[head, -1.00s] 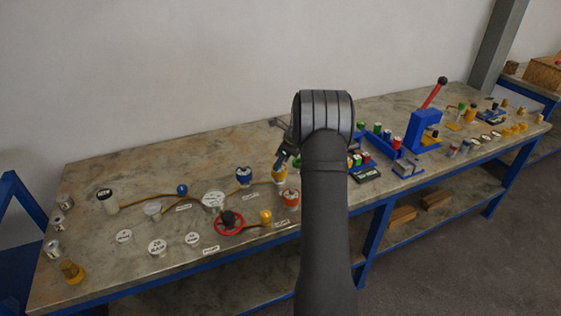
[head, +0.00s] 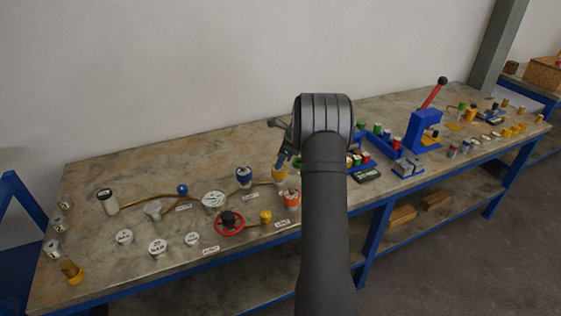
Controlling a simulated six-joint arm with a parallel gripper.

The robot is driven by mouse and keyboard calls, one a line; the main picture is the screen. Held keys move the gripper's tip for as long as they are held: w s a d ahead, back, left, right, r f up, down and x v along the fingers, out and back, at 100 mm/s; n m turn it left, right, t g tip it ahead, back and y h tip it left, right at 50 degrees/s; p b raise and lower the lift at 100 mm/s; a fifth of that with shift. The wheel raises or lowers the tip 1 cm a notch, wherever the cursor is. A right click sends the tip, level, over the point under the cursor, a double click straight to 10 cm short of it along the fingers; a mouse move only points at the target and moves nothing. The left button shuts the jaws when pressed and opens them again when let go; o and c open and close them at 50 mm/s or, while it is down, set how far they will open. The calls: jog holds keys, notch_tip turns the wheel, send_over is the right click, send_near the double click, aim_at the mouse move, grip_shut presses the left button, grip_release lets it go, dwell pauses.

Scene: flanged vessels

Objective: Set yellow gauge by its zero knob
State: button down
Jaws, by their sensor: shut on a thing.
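The yellow gauge (head: 278,176) stands upright on the bench, left of my forearm, beside a blue one of the same kind (head: 244,177). My gripper (head: 281,162) points down at its top and is shut on a small part there. That part looks like the zero knob, but the fingers hide it. The gauge's dial and pointer cannot be read from here.
An orange-topped vessel (head: 291,199) stands close in front of the yellow gauge. Blue trays with coloured parts (head: 380,146) are right of my forearm.

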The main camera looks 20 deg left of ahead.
jog(key=n+g, duration=0.1)
jog(key=n, duration=0.1)
jog(key=n+g, duration=0.1)
jog(key=n, duration=0.2)
jog(key=shift+w+a+h, duration=0.1)
jog(key=shift+w+h, duration=0.1)
jog(key=shift+h, duration=0.2)
jog(key=n+g+h, duration=0.1)
jog(key=n, duration=0.4)
jog(key=shift+h, duration=0.3)
jog(key=c, duration=1.3)
grip_release()
jog(key=v, duration=1.2)
jog(key=shift+w, duration=0.2)
jog(key=shift+a+f, duration=0.1)
jog(key=shift+f, duration=0.1)
